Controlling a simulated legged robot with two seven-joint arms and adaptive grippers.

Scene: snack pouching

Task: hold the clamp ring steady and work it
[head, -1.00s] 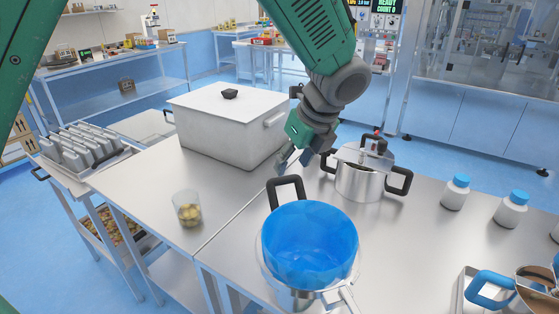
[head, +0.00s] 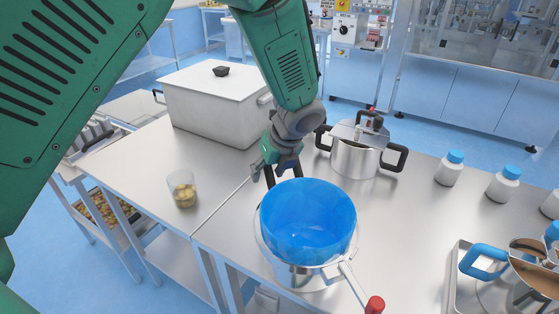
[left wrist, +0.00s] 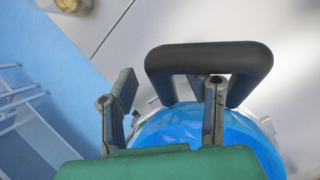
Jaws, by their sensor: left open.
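The clamp ring (head: 326,271) is a silver band around the rim of a metal pot, with a lever ending in a red knob (head: 375,305) at the front right. A translucent blue liner (head: 308,222) fills the pot's mouth. My left gripper (head: 276,177) is open at the pot's far-side black handle, which shows in the left wrist view (left wrist: 208,57). There, my left gripper's fingers (left wrist: 165,105) are spread, with one overlapping the handle's opening and the other left of the handle. I cannot tell whether they touch it. My right gripper is not in view.
A lidded pressure pot (head: 358,157) stands behind the gripper to the right. A large lidded box (head: 212,108) stands at the back left, and a clear cup (head: 183,190) of yellowish pieces is at left. White bottles (head: 449,169) and a metal tray (head: 456,290) are at right.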

